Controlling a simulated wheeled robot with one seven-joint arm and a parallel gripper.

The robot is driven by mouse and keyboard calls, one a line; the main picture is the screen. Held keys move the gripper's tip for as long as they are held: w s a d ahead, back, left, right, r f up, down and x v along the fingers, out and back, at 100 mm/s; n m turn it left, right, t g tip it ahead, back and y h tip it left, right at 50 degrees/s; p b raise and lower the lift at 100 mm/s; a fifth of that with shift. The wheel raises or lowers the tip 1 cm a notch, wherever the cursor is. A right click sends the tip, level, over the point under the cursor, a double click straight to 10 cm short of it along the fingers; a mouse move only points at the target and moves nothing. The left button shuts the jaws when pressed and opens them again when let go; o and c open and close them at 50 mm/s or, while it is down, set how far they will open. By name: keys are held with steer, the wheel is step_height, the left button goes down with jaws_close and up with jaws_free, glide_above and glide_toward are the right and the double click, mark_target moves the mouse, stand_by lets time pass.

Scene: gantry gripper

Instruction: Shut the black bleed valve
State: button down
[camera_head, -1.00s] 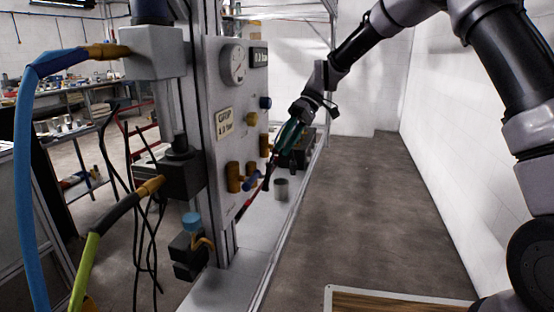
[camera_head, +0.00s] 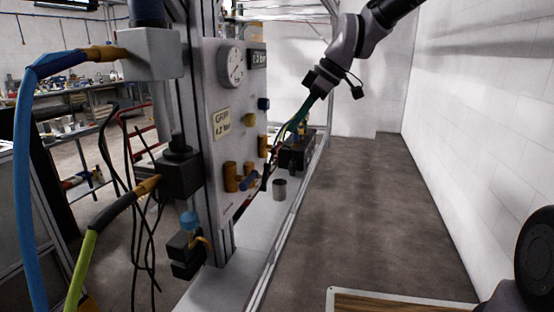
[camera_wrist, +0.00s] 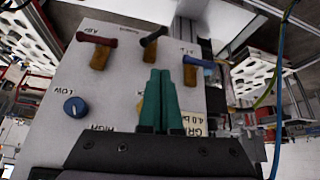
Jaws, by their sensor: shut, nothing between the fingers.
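The black bleed valve shows in the wrist view as a black lever handle (camera_wrist: 153,37) on a brass stem, tilted up to the right. It sits between a red-handled valve (camera_wrist: 97,39) and a blue-handled valve (camera_wrist: 199,62) on the pale panel (camera_wrist: 115,85). My gripper (camera_wrist: 160,72) has its green fingers together with nothing between them. Its tips appear just below the black handle in the wrist view; I cannot tell whether they touch. In the head view my gripper (camera_head: 291,130) reaches down toward the right side of the panel, and the black handle is hard to make out.
A blue knob (camera_wrist: 75,107) marked LOW is left of my fingers. The panel also carries a round gauge (camera_head: 231,67). A grey cup (camera_head: 280,189) and a dark box (camera_head: 297,152) stand on the ledge. Open floor (camera_head: 360,215) lies right of the frame.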

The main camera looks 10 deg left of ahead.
steer(key=s+d+n+t, duration=0.1)
steer(key=s+n+t, duration=0.1)
steer(key=s, duration=0.1)
glide_toward(266, 170)
steer(key=shift+s+a+f, duration=0.55)
steer(key=shift+s+f, duration=0.6)
steer(key=shift+s, duration=0.1)
steer(key=shift+n+t, duration=0.3)
steer(key=w+a+f, duration=0.2)
steer(key=w, duration=0.1)
steer(key=shift+f, duration=0.1)
